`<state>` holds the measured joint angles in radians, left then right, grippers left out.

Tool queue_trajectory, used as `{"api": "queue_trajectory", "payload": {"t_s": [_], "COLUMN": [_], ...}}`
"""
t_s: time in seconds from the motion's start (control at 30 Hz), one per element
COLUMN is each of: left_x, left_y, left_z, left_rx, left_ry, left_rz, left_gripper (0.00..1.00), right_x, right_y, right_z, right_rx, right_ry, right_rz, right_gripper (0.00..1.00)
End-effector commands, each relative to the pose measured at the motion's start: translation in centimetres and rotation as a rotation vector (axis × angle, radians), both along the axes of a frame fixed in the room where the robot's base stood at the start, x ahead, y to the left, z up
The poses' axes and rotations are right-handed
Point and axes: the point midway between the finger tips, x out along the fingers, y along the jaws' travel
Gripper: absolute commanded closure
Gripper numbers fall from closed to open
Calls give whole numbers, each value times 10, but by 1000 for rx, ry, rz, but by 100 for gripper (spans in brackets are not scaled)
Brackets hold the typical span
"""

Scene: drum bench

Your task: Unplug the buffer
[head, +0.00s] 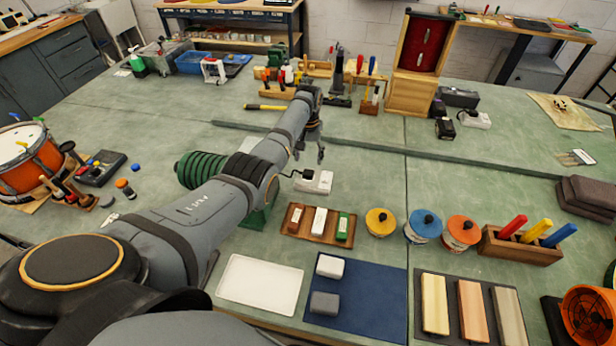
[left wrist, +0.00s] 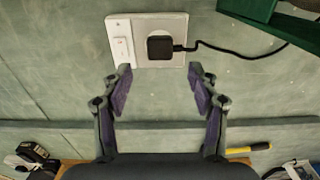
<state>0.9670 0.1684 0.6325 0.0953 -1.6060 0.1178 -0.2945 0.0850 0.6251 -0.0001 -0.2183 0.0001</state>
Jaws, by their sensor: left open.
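The green buffer (head: 203,168) stands on the bench at the middle left in the head view, partly hidden behind my left arm. The socket box also shows in the head view (head: 322,184). My left gripper (left wrist: 160,82) is open and empty. In the left wrist view its fingertips are just short of the box, one on each side of the plug, apart from it. My right gripper is out of view.
A wooden tray (head: 305,236) with coloured blocks lies in front of the socket box. Round coloured tins (head: 423,228) stand to its right. A tool rack (head: 345,80) is behind the gripper. A drum (head: 30,160) stands at the left.

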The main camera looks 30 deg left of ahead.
Motion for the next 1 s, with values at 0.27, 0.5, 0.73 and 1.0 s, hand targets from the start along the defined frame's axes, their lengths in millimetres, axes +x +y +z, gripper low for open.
{"api": "queue_trajectory", "payload": {"t_s": [0.27, 0.5, 0.73, 1.0], "left_x": [0, 0, 0, 0], "left_y": [0, 0, 0, 0], "left_z": [-46, -72, -73, -74], "left_rx": [0, 0, 0, 0], "left_ry": [1, 0, 0, 1], "left_rz": [0, 0, 0, 0], "left_gripper": [40, 40, 40, 40], "right_x": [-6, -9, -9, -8], "right_y": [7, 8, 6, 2], "right_z": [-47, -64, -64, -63], "right_rx": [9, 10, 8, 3], "right_ry": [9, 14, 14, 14], "right_rz": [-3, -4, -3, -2], "right_gripper": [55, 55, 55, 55]}}
